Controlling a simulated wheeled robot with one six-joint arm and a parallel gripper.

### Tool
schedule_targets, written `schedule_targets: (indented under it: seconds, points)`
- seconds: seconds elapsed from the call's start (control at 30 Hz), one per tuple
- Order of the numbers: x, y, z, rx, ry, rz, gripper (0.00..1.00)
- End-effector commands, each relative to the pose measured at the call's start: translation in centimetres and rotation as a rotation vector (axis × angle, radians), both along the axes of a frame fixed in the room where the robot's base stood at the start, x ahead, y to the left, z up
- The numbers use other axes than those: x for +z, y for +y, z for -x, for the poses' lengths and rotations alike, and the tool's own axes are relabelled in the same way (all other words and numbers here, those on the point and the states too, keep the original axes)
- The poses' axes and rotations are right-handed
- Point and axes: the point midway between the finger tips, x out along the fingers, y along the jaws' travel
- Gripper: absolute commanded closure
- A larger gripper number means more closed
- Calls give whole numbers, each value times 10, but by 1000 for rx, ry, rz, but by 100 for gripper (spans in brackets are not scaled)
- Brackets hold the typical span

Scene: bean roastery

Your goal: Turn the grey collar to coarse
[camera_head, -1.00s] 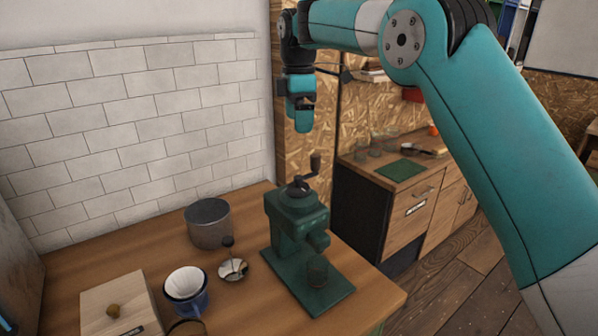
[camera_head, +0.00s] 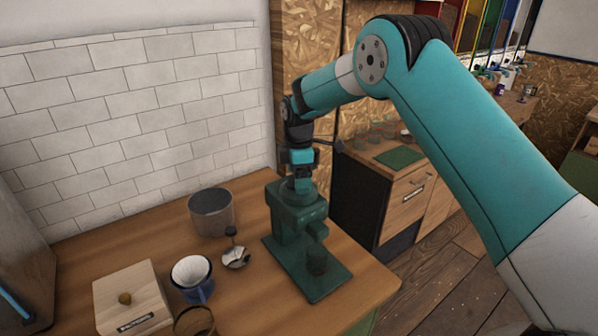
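The green coffee grinder (camera_head: 285,247) stands upright near the right edge of the wooden counter. Its grey collar (camera_head: 290,195) is at the top of the grinder body and is small and partly hidden by my gripper. No coarse or fine marking is legible. My gripper (camera_head: 302,182) points straight down over the grinder's top, at or just above the collar. I cannot tell whether it touches the collar. Its fingers are too small and too much overlapped to show whether they are open or shut. The crank handle is mostly hidden behind my gripper.
A grey metal canister (camera_head: 212,212), a metal scoop (camera_head: 235,256), a blue cup with a white dripper (camera_head: 192,277), a glass (camera_head: 194,322) and a wooden box (camera_head: 131,299) with a knob stand left of the grinder. A tiled wall (camera_head: 140,110) is behind.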

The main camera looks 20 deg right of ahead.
Motion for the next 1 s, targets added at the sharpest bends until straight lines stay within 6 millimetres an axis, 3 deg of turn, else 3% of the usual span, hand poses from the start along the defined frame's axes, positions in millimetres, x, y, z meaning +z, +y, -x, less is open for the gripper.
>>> schedule_targets:
  seconds: [0.27,0.5,1.0]
  points:
    - [-2,0,0,0,0,0,10]
    - [-1,0,0,0,0,0,59]
    - [-3,0,0,125,-1,0,59]
